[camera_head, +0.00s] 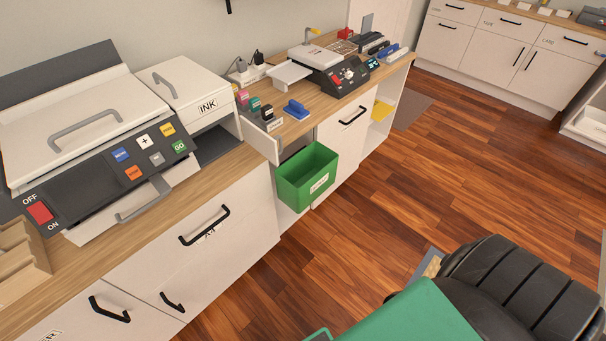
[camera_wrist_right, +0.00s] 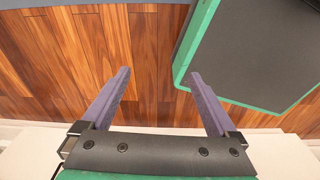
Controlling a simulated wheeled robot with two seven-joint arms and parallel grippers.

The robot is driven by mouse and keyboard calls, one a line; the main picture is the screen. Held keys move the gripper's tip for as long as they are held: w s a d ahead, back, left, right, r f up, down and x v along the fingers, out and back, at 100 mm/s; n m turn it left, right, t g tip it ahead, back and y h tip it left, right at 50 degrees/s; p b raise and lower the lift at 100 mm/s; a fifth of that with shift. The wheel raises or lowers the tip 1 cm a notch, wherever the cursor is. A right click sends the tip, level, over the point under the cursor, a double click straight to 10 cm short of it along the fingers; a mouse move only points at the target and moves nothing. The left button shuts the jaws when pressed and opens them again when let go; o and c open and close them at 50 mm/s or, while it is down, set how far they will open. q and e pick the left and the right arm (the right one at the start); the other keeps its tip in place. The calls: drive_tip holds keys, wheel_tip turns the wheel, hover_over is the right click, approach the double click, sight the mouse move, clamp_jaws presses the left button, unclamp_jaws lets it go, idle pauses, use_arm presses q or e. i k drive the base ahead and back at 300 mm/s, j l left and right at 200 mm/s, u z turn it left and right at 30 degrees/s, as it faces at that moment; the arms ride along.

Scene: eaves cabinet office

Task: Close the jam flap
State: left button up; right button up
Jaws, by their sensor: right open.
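The office machine (camera_head: 90,125) stands on the left end of the wooden counter, with a dark control panel of coloured buttons. No part is readably labelled as the jam flap. A white front panel (camera_head: 105,222) with a grey handle sits low under the control panel; I cannot tell whether it is the jam flap or how far open it is. The lid with a grey handle lies down on top. My right gripper (camera_wrist_right: 160,73) is open and empty in the right wrist view, above the wooden floor, with no machine between its fingers. My left gripper is not in view.
The INK unit (camera_head: 195,92) stands right of the machine, over a dark opening. A second device (camera_head: 338,72) and small stamps are farther along the counter. The middle floor is clear.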

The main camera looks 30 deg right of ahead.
sight(266, 145)
drive_tip(key=i+l+u, duration=0.2)
drive_tip(key=l+u, duration=0.15)
drive_tip(key=l, duration=0.5)
drive_tip(key=i+l+u, duration=0.15)
drive_tip(key=l+u, duration=0.2)
drive_tip(key=l, duration=0.55)
drive_tip(key=l+u, duration=0.35)
drive_tip(key=l, duration=0.55)
drive_tip(key=k+l, duration=0.25)
